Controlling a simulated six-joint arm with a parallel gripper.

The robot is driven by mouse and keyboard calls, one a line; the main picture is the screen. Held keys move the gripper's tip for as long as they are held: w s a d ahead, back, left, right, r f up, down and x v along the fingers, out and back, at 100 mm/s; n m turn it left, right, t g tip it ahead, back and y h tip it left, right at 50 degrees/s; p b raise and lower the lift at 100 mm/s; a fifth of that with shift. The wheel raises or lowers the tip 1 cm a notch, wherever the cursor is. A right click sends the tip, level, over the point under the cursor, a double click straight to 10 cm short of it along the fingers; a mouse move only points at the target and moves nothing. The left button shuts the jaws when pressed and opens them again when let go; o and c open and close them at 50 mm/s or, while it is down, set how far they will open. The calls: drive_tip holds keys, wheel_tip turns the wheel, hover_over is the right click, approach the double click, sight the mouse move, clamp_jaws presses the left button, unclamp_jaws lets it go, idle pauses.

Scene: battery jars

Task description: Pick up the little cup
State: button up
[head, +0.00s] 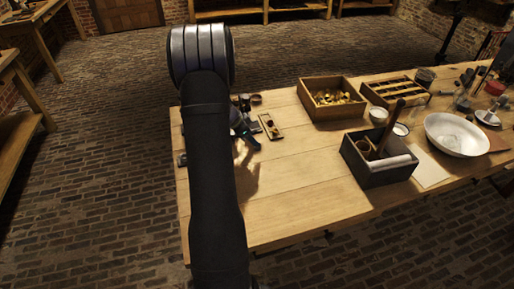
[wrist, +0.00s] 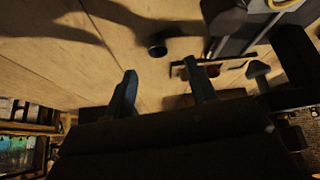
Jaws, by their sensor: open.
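My gripper (wrist: 162,88) is open in the wrist view, its two fingers apart with nothing between them. In the head view my gripper (head: 243,132) is mostly hidden behind my arm, low over the left part of the table. A small dark cup-like thing (wrist: 157,46) stands on the wood just beyond the fingertips in the wrist view. In the head view a small brown pot (head: 256,99) sits near the table's far left edge. Two small white cups, one (head: 378,115) behind the other (head: 401,129), stand by the grey box. I cannot tell which is the little cup.
A small tray (head: 262,121) lies right of my gripper. A wooden box of brass-coloured pieces (head: 306,104), a slatted crate (head: 367,91), a dark grey box (head: 377,181) and a white bowl (head: 454,149) stand farther right. The front left tabletop (head: 310,205) is clear.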

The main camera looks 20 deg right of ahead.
sight(255, 149)
drive_tip(key=shift+x, duration=2.75)
drive_tip(key=shift+s+a, duration=0.15)
drive_tip(key=c, duration=1.1)
